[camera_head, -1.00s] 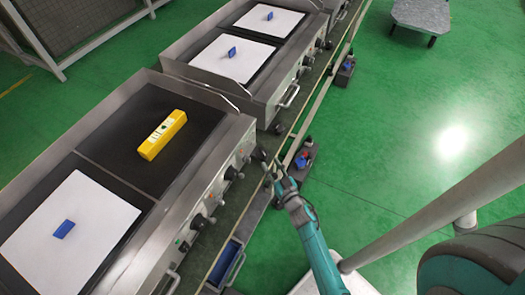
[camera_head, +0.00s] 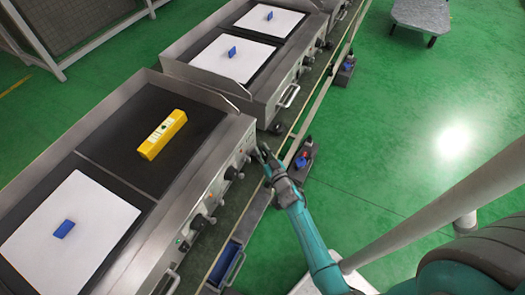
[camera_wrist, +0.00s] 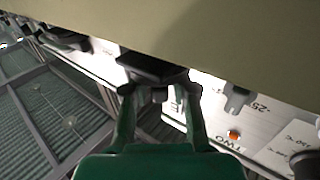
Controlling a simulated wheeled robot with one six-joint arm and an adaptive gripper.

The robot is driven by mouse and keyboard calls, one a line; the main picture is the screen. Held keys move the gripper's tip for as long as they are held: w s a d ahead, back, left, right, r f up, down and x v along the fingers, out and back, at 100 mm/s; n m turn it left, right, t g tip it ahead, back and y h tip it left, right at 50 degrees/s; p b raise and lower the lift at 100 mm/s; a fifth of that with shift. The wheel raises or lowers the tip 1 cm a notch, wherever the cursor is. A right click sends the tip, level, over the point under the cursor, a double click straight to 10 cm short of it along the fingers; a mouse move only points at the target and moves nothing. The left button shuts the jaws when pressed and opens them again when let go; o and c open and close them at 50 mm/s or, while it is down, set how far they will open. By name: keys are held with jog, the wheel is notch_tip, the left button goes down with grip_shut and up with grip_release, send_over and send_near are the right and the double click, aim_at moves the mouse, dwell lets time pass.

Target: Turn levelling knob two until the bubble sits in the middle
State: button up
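A yellow spirit level (camera_head: 162,135) lies on the dark rear plate (camera_head: 130,105) of the nearest griddle. Its bubble is too small to read. My gripper (camera_head: 259,154) is at the far end of the griddle's front panel, right at a black knob. In the wrist view the two fingers of my gripper (camera_wrist: 158,92) stand apart, one on each side of a black knob (camera_wrist: 152,68). I cannot tell whether they touch it. The label "TWO" (camera_wrist: 226,146) with an orange lamp (camera_wrist: 233,134) is to the right of the fingers.
More black knobs (camera_head: 232,173) line the front panel (camera_head: 215,190). A white sheet with a blue block (camera_head: 64,229) lies on the front plate. A second griddle (camera_head: 265,95) stands behind. A rail and a small dark box (camera_head: 303,157) are beside my gripper.

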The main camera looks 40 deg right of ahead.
grip_shut()
jog(key=shift+d+n+t+y, duration=0.1)
jog(key=shift+n+t+y, duration=0.2)
jog(key=shift+n+y, duration=1.25)
jog(key=n+y, duration=0.2)
jog(key=y, duration=0.2)
jog(key=shift+y, duration=0.35)
jog(key=shift+n+g+y, duration=0.55)
jog(key=shift+n+y, duration=0.4)
jog(key=shift+y, duration=0.45)
jog(key=shift+n+g+y, duration=0.55)
jog(key=shift+n+y, duration=0.35)
jog(key=shift+y, duration=0.8)
jog(key=shift+o, duration=2.4)
grip_release()
